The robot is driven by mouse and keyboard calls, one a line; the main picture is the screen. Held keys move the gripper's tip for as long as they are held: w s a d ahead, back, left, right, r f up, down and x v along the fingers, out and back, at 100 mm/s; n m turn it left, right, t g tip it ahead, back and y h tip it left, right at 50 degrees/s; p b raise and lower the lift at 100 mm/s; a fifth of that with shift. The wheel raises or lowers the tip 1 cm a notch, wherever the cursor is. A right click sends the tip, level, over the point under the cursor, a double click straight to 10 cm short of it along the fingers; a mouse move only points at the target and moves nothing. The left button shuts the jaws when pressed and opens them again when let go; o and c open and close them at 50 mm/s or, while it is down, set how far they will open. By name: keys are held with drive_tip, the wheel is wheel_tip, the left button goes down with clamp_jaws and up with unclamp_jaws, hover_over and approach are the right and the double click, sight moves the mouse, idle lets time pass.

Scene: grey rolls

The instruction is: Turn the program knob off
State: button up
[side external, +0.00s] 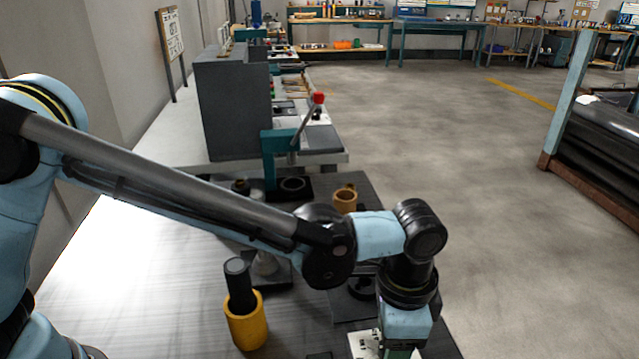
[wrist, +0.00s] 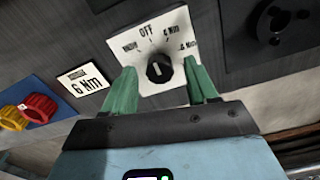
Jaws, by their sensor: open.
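The program knob (wrist: 160,70) is a small black dial on a white plate (wrist: 153,24). My gripper (wrist: 160,66) is open. Its two green fingers stand one on each side of the knob, over the plate, and I cannot tell whether they touch it. In the side external view my gripper (side external: 385,346) is at the bottom edge, its fingertips and the knob not clearly visible.
A "6 Nm" card (wrist: 84,80) lies left of the plate. Red and yellow knobs on a blue plate (wrist: 45,98) are farther left. A dark round fitting (wrist: 275,22) is at upper right. A yellow cup (side external: 246,325) with a dark cylinder stands on the bench.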

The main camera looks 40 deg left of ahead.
wheel_tip(320, 180, up, 12)
idle(0.5)
drive_tip(key=shift+a, duration=0.1)
drive_tip(key=a+n+t+h, duration=0.1)
drive_tip(key=a+n+t, duration=0.5)
drive_tip(key=a, duration=1.8)
drive_tip(key=s+a+f+n+t+y, duration=0.1)
drive_tip(key=s+a+f+n, duration=0.2)
drive_tip(key=a, duration=0.4)
drive_tip(key=shift+s+a+f+n, duration=0.15)
drive_tip(key=shift+s+a+n, duration=0.2)
drive_tip(key=shift+s+n, duration=0.55)
drive_tip(key=shift+w, duration=0.2)
